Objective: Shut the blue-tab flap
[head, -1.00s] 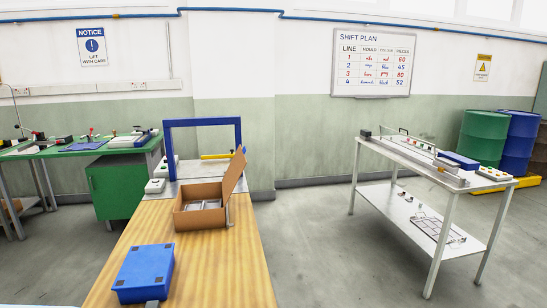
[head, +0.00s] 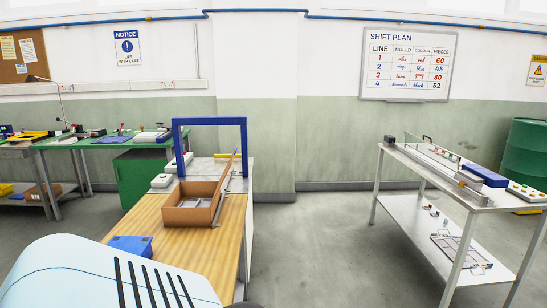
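An open cardboard box (head: 187,216) stands on the wooden-topped table, with grey items partly visible inside. One flap (head: 226,181) stands raised and tilted on its right side. I cannot make out a blue tab on it at this size. Neither of my grippers is in view. A pale blue, slotted part of my own body fills the lower left.
A blue case (head: 131,244) on the near table is partly hidden behind my pale part. A blue arch (head: 209,122) stands behind the box. A metal table (head: 440,181) stands right, a green bench (head: 114,143) back left. Floor between the tables is clear.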

